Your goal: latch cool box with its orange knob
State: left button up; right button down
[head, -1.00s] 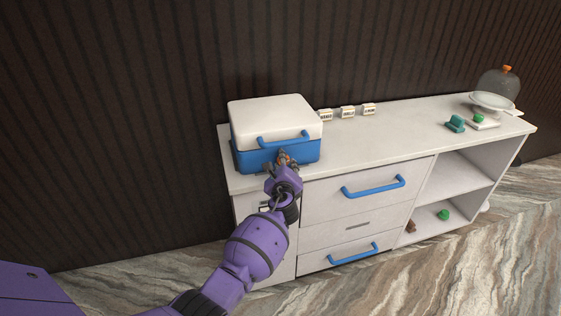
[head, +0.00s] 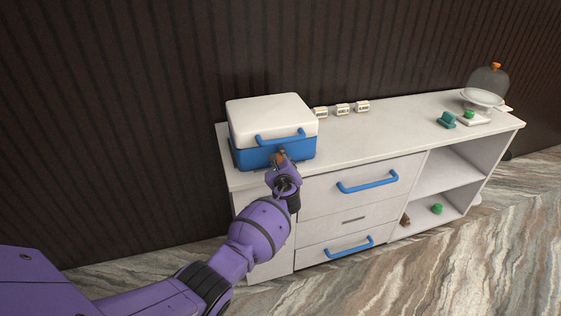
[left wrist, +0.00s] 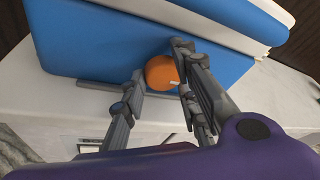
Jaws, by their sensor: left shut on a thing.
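The cool box (head: 250,152) has a blue body, a white lid (head: 268,114) and a blue handle (head: 281,137). It stands on the left end of the counter with its lid down. The orange knob (left wrist: 161,72) is on the blue front face in the left wrist view. My left gripper (left wrist: 158,82) has a finger on each side of the knob and is shut on it. In the head view the left gripper (head: 281,160) is at the front of the box and mostly hides the knob. My right gripper is not in view.
The white counter (head: 390,125) has blue-handled drawers (head: 367,182) and open shelves. Teal and green items and a domed cake stand (head: 484,97) are at the far right. The counter's middle is clear.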

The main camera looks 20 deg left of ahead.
pick_arm(q)
jog(key=o, duration=1)
jog(key=shift+s+a+f, duration=0.2)
jog(key=shift+s+f, duration=0.1)
jog(key=shift+f, duration=0.3)
jog(key=shift+w+d+r, duration=0.15)
jog(key=shift+r, duration=0.05)
jog(key=v, duration=1.2)
jog(key=shift+r, duration=0.2)
